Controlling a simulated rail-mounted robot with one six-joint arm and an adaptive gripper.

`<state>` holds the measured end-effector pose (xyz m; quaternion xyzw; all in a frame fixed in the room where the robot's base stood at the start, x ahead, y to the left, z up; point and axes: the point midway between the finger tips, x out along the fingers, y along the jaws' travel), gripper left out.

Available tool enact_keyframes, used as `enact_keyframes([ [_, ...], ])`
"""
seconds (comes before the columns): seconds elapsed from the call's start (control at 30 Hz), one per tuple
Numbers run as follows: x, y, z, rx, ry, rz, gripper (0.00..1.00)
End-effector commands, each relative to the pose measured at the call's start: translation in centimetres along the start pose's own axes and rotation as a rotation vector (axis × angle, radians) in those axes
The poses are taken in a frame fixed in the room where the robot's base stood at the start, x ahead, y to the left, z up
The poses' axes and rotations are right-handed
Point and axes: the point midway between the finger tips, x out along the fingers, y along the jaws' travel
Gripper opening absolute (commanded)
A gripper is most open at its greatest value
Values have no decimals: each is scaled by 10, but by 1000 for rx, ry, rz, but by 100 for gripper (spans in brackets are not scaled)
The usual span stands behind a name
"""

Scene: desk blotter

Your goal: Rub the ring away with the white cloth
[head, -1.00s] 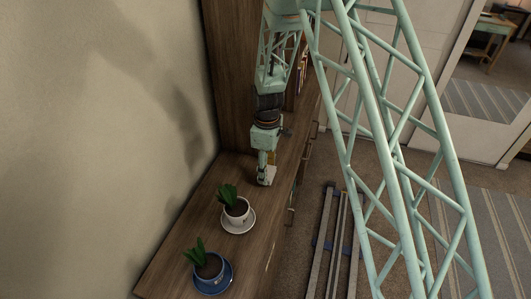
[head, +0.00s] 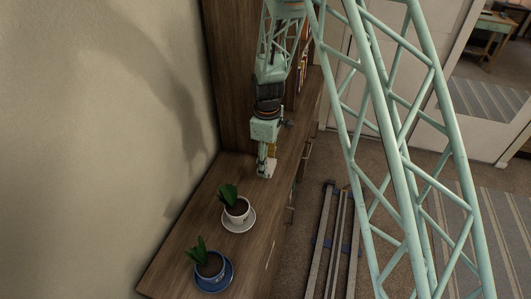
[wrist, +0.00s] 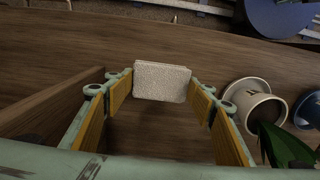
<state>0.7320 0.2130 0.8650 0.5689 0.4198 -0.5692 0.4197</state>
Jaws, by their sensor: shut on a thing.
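The white cloth (wrist: 162,80) is a small, pale, folded-looking block between my fingertips in the wrist view. My gripper (wrist: 163,90) is shut on it, with a yellow-padded finger on each side. In the head view my gripper (head: 266,166) points down at the wooden top, with the cloth (head: 268,171) showing small and pale at its tip. I cannot tell whether the cloth touches the wood. No ring can be made out in either view.
A plant in a white cup (head: 237,210) on a saucer stands nearby on the wooden top (head: 187,222). A plant in a blue cup (head: 211,266) stands beyond it, nearer the camera. A tall wooden panel (head: 226,75) rises behind. Wood between gripper and white cup is clear.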

Motion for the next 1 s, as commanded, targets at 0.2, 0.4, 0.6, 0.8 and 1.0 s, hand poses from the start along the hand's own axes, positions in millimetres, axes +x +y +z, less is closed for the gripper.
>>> enact_keyframes([
  [0.2, -10, 1, 0, 1, 1, 1, 41],
  [0.4, -16, 1, 1, 1, 1, 1, 41],
  [0.6, -18, 1, 1, 2, 1, 1, 41],
  [0.8, -17, 1, 1, 2, 0, 1, 41],
  [1.0, -17, 1, 1, 2, 0, 1, 41],
])
